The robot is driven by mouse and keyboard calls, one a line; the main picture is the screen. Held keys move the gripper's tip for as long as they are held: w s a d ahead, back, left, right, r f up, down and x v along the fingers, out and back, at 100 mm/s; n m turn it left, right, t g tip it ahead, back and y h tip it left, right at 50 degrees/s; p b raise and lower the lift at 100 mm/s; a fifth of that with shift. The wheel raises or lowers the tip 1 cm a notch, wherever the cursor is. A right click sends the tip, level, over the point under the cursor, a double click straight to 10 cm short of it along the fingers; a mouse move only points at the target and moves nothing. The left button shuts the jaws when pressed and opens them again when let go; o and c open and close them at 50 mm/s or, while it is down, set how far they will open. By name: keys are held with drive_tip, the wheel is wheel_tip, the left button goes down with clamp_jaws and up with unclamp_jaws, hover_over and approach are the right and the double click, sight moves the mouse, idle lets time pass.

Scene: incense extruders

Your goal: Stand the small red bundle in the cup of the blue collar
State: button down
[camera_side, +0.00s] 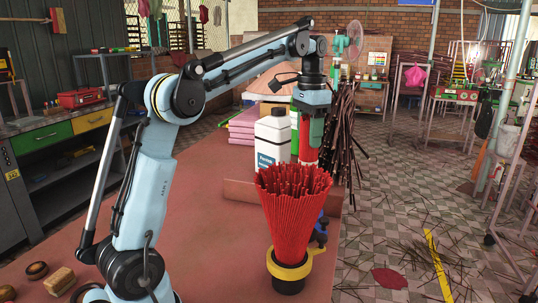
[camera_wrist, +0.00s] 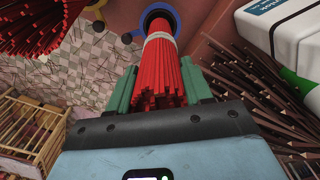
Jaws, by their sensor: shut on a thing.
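The small red bundle (camera_wrist: 160,52) has a white band around it and stands roughly upright. My gripper (camera_wrist: 160,82) is shut on its upper part with green fingers on both sides. In the side view my gripper (camera_side: 309,128) and the small bundle (camera_side: 308,158) are behind the large red bundle, which hides the small bundle's lower end. The blue collar (camera_wrist: 176,20) has a dark cup. In the wrist view the bundle's far end lines up over this cup; I cannot tell if it is inside. In the side view only a bit of blue collar (camera_side: 322,222) shows.
A large flared red bundle (camera_side: 292,205) stands in a yellow collar (camera_side: 312,263) in front. A white bottle (camera_side: 272,138) and a green bottle (camera_side: 295,130) stand close beside the held bundle. Dark sticks (camera_side: 346,130) lean behind.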

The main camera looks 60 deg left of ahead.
sight(308, 160)
drive_tip(key=shift+f, duration=3.9)
drive_tip(key=shift+c, duration=2)
unclamp_jaws()
drive_tip(key=shift+r, duration=6)
drive_tip(key=shift+f, duration=0.15)
wheel_tip(308, 160, down, 12)
drive_tip(key=shift+r, duration=0.35)
